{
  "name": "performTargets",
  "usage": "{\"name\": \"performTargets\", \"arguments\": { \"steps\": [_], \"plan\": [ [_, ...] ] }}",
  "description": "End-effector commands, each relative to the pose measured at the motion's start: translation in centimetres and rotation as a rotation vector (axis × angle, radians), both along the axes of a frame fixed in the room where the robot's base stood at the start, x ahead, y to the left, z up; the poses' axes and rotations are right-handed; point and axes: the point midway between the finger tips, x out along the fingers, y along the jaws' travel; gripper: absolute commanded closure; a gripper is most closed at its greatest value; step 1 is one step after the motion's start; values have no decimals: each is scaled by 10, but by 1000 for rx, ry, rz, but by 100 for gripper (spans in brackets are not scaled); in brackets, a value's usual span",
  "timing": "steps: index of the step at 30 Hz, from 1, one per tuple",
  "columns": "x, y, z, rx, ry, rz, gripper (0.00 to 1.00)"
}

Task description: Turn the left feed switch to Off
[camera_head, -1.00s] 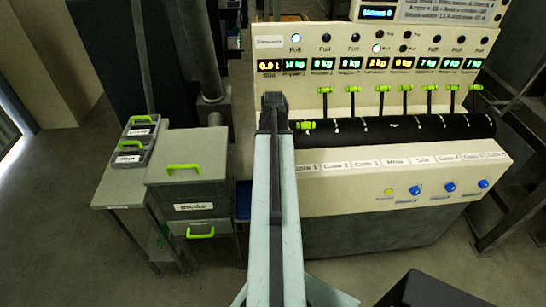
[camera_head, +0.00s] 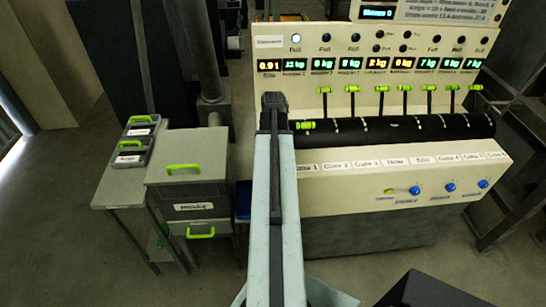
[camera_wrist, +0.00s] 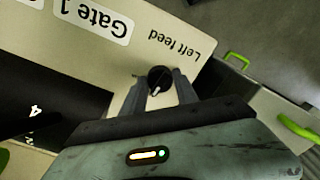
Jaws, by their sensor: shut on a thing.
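The left feed switch is a black round knob (camera_wrist: 159,76) with a white pointer mark, on the cream panel under the "Left feed" label (camera_wrist: 175,42), which reads upside down in the wrist view. My gripper (camera_wrist: 160,84) is shut on the knob, one finger on each side. The pointer mark shows at the knob's lower edge, but I cannot read any Off or On marking. In the head view my arm hides the gripper and this switch.
A cream control panel (camera_head: 335,200) carries several displays, green-handled levers and blue knobs (camera_head: 415,190). A grey drawer cabinet (camera_head: 188,170) with green handles stands left of my arm, beside a small table (camera_head: 108,191) with trays. Open floor lies at the lower left.

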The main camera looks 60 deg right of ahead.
Motion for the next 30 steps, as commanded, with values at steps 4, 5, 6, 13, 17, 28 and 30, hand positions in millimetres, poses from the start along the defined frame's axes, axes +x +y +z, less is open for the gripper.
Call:
{"name": "performTargets", "arguments": {
  "steps": [4, 5, 6, 13, 17, 28, 30],
  "plan": [
    [-1, 0, 0, 0, 3, 68, 100],
    [-1, 0, 0, 0, 3, 78, 100],
    [-1, 0, 0, 0, 3, 92, 100],
    [-1, 0, 0, 0, 3, 134, 100],
    [-1, 0, 0, 0, 3, 140, 100],
    [-1, 0, 0, 0, 2, 140, 43],
    [-1, 0, 0, 0, 2, 140, 43]
  ]
}}
